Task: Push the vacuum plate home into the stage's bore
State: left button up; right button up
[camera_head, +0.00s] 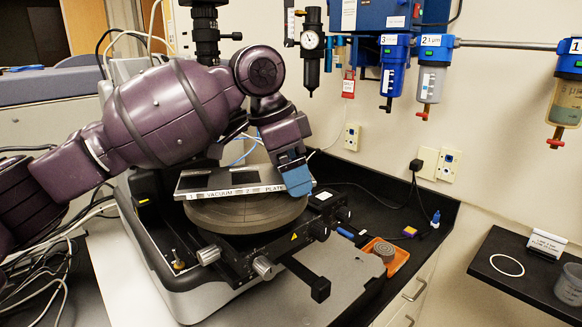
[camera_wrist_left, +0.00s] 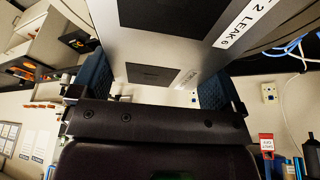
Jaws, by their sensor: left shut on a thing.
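The vacuum plate (camera_head: 224,180) is a silver slab with dark rectangles on top and a numbered label strip on its front edge. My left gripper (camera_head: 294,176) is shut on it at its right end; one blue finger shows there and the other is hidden. In the left wrist view the plate (camera_wrist_left: 190,50) runs between the two blue fingers. The plate is over the round dark stage (camera_head: 245,215). I cannot tell whether it touches the stage, and the bore is hidden. My right gripper is not in view.
The profiler's column (camera_head: 205,35) stands just behind my arm. A front knob (camera_head: 320,290) juts out. An orange tray (camera_head: 395,262) with a grey cylinder (camera_head: 383,249) sits to the right. A shelf (camera_head: 530,285) with a white ring (camera_head: 507,265) is at far right.

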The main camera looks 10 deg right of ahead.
pick_arm(q)
jog(key=o, duration=0.8)
jog(key=c, duration=0.8)
jog(key=shift+d+r+y, duration=0.1)
jog(key=shift+y, duration=0.4)
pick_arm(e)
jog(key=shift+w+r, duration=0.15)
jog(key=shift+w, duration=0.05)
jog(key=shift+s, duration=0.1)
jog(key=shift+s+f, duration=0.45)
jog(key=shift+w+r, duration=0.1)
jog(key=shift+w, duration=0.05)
